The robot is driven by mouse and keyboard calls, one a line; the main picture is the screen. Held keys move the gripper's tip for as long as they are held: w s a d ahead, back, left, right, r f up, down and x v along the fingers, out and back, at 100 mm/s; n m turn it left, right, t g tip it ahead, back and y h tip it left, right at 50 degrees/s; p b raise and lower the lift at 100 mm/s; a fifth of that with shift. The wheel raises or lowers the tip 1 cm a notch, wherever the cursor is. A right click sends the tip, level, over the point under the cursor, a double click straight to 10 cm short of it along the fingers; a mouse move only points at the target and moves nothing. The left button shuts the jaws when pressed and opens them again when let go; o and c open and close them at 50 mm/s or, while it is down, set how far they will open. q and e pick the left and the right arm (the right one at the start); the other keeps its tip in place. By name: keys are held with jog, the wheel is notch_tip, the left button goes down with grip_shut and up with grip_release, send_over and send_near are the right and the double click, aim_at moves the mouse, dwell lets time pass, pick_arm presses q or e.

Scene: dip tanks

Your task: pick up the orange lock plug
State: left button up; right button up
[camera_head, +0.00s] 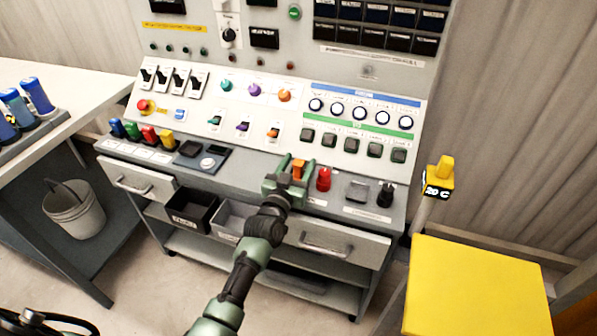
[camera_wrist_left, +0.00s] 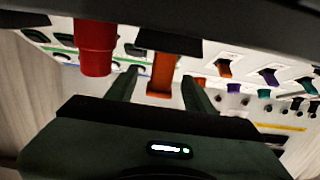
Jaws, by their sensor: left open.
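The orange lock plug (camera_head: 298,170) stands on the front ledge of the control console, just left of a red plug. My left gripper (camera_head: 296,166) is at the ledge, with its green fingers on either side of the orange plug. In the left wrist view the orange plug (camera_wrist_left: 161,77) shows between the two open fingers (camera_wrist_left: 159,73), with a gap visible on each side. The plug's lower part is partly hidden by the gripper in the head view. My right gripper is not in view.
A red plug (camera_head: 323,180) stands close beside the gripper; it also shows in the left wrist view (camera_wrist_left: 95,48). A black knob (camera_head: 385,195) is further right. Several coloured plugs (camera_head: 149,135) stand at the ledge's left end. A yellow-topped stand (camera_head: 480,290) is at the right.

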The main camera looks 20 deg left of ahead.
pick_arm(q)
grip_shut()
jog(key=shift+r, duration=0.1)
